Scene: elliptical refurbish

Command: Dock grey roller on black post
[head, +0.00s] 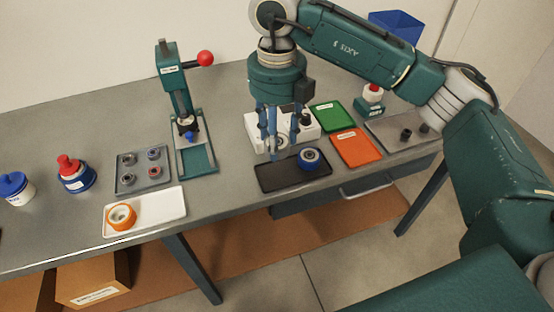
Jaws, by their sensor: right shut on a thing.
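My right gripper (273,152) points down in the middle of the head view, over the back edge of the black tray and in front of the white block. It is shut on a small grey round thing, likely the grey roller (281,142), mostly hidden by the blue fingers. The white block (252,122) stands behind the fingers. A short black post (305,118) shows at its right end; the rest of its top is partly hidden by the gripper. The held piece looks apart from that post. My left gripper is not in view.
A blue-rimmed roller (310,158) lies on the black tray (290,184). Green (333,117) and orange (357,147) trays lie to the right. A green press (177,100) with a red knob stands left. An orange roller (121,216) sits on a white tray (160,207).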

